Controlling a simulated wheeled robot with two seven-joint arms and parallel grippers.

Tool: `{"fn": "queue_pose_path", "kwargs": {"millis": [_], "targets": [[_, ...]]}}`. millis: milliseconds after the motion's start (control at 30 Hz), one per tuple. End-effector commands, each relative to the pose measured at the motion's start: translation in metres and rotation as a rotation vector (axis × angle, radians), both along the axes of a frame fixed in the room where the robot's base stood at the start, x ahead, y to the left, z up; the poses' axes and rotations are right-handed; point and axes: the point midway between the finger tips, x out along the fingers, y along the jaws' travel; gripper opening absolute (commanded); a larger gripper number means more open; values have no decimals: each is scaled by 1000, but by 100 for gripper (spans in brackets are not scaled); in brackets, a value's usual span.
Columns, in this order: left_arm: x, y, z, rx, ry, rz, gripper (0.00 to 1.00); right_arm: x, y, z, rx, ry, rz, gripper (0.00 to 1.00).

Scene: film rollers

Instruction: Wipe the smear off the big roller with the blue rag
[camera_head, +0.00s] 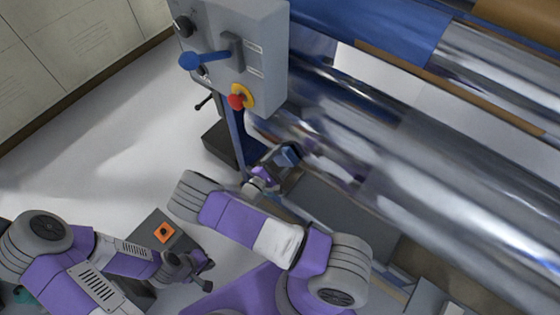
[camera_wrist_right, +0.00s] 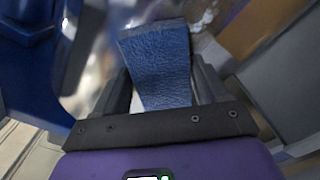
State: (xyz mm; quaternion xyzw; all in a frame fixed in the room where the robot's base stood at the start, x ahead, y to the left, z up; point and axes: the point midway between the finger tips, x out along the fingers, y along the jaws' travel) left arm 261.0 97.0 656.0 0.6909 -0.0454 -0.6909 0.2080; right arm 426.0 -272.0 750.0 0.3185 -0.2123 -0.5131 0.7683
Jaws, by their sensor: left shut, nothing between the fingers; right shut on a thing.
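The big roller (camera_head: 440,170) is a shiny chrome cylinder running from the machine's grey end box down to the right. My right gripper (camera_head: 284,163) is at its left end, low on the near side, shut on the blue rag (camera_wrist_right: 160,65). The rag is a folded dark-blue pad between the fingers, beside the shiny roller surface in the right wrist view. I cannot tell whether it touches the roller. I cannot pick out the smear among the reflections. My left gripper (camera_head: 206,274) is shut and empty, low and away from the roller.
The grey control box (camera_head: 238,50) carries a blue lever (camera_head: 205,60) and a red stop button (camera_head: 238,101) close to the roller's left end. A dark box with an orange-topped part (camera_head: 164,232) stands near my left arm. Open pale floor (camera_head: 110,130) lies left.

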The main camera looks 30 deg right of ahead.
Motion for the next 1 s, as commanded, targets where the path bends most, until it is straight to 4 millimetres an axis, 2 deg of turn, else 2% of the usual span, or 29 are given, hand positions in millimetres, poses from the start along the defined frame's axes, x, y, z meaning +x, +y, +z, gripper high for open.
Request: {"fn": "queue_pose_path", "kwargs": {"millis": [367, 700, 1000], "targets": [[0, 0, 0, 0, 0, 0, 0, 1, -6, 0, 0, 1, -1, 49], [0, 0, 12, 0, 0, 0, 0, -25, -15, 1, -2, 4, 0, 49], [0, 0, 16, 0, 0, 0, 0, -36, -20, 0, -1, 2, 0, 49]]}}
